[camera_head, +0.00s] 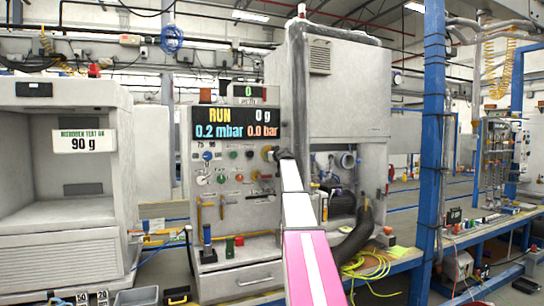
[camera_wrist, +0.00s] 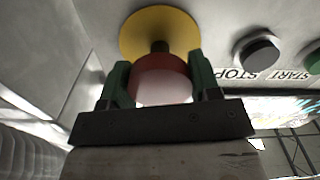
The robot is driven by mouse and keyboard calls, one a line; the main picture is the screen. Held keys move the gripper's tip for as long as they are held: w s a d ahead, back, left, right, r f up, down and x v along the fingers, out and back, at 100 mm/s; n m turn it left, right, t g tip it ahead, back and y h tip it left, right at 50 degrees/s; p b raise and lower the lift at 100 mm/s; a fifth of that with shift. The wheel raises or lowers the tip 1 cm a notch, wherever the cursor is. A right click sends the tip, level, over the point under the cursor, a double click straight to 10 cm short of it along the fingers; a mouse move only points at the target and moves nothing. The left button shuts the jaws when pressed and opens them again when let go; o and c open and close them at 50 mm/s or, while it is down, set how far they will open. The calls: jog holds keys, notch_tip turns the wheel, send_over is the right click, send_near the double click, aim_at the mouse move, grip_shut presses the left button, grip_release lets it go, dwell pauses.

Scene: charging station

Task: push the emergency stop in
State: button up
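The emergency stop is a red mushroom button (camera_wrist: 162,78) on a short dark stem in front of a yellow round plate (camera_wrist: 160,30). In the wrist view my gripper (camera_wrist: 160,75) has one green finger on each side of the red head, with no clear gap between them. The head faces my palm, and the stem shows between the head and the plate. In the head view the yellow plate (camera_head: 267,153) shows on the grey control panel (camera_head: 230,215), while my arm and gripper (camera_head: 283,154) hide the red head.
The display (camera_head: 236,124) reads RUN, 0.2 mbar and 0.0 bar. Knobs and levers cover the panel left of my gripper. A blue post (camera_head: 431,150) stands at right.

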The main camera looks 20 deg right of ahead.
jog(key=c, duration=0.7)
jog(key=shift+o, duration=0.2)
jog(key=shift+w, duration=0.85)
jog(key=o, duration=1.3)
jog(key=shift+s, duration=0.15)
jog(key=s, duration=1)
jog(key=shift+s+d, duration=0.1)
jog(key=shift+s, duration=0.2)
